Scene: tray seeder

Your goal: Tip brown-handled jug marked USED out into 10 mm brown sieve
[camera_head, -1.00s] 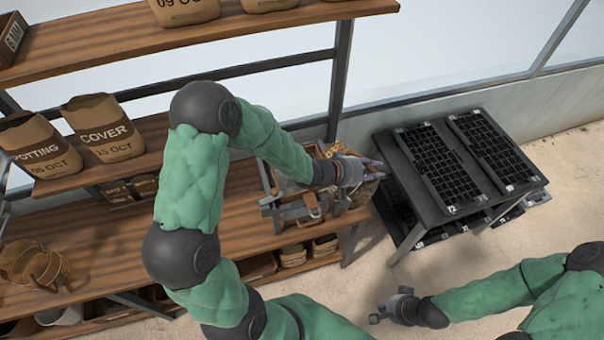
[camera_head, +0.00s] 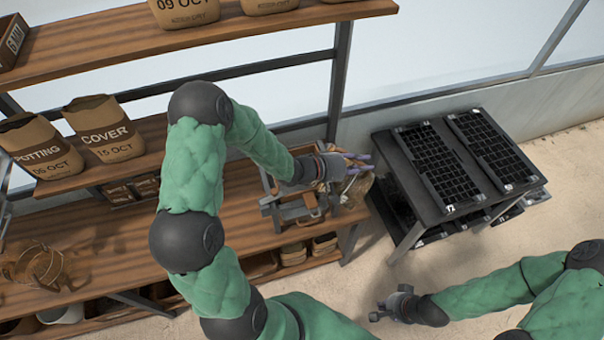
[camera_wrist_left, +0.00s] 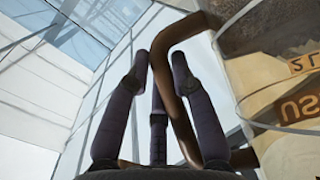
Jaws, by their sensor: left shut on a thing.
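My left gripper (camera_head: 356,164) is above the right end of the bench. In the left wrist view its dark fingers (camera_wrist_left: 165,105) are shut around the brown handle (camera_wrist_left: 178,62) of a clear jug (camera_wrist_left: 285,105). The letters "US" show on the jug's label, the rest being cut off. Dark material shows in the jug near the top of that view. In the head view the jug (camera_head: 357,190) is partly hidden by the gripper. My right gripper (camera_head: 386,308) is low, over the floor; its finger opening is too small to judge. I cannot pick out the 10 mm brown sieve with certainty.
A metal frame with brown parts (camera_head: 292,210) stands on the bench beneath my left forearm. A brown-rimmed round item (camera_head: 38,266) is at the bench's left. Paper bags (camera_head: 105,130) stand on the shelf. A dark table (camera_head: 408,178) with seed trays is at the right.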

